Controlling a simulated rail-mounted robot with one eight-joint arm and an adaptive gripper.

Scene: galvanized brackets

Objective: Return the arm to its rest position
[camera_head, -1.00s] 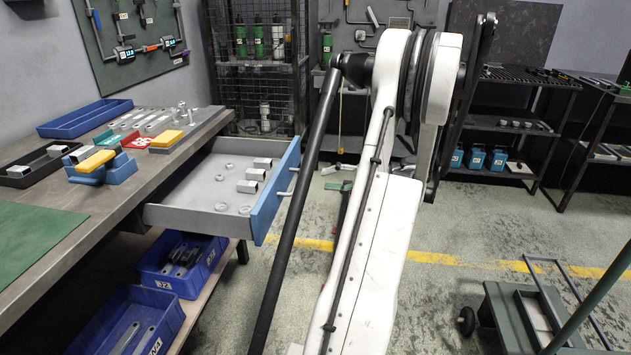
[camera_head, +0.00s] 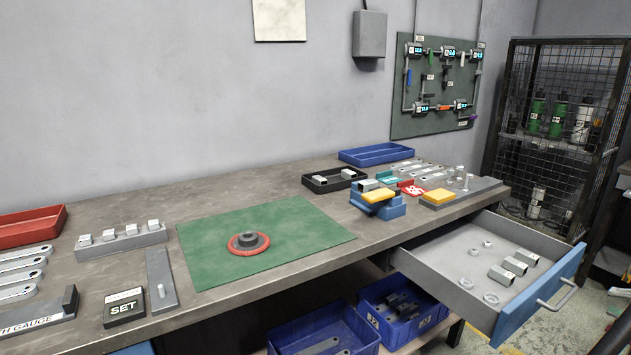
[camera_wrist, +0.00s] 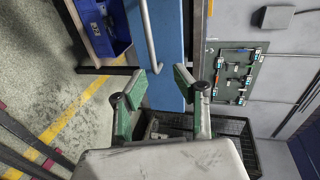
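My gripper (camera_wrist: 160,83) shows in the wrist view, with its two green fingers apart and nothing between them. The blue front (camera_wrist: 168,35) of the open drawer (camera_head: 440,262) lies beyond the fingertips, with its handle (camera_wrist: 146,38). The gripper appears apart from the handle. In the head view the drawer stands pulled out at the right of the bench and holds several metal nuts and square-section pieces. My gripper is not in the head view; only a dark bar at the lower right corner may be part of my arm.
The workbench (camera_head: 190,205) carries a green mat (camera_head: 310,225), a red tray (camera_head: 30,226), a blue tray (camera_head: 376,154) and gauge blocks. Blue bins (camera_head: 318,335) sit below it. A mesh cage (camera_head: 560,130) stands at the right. A tool board (camera_wrist: 240,76) hangs on the wall.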

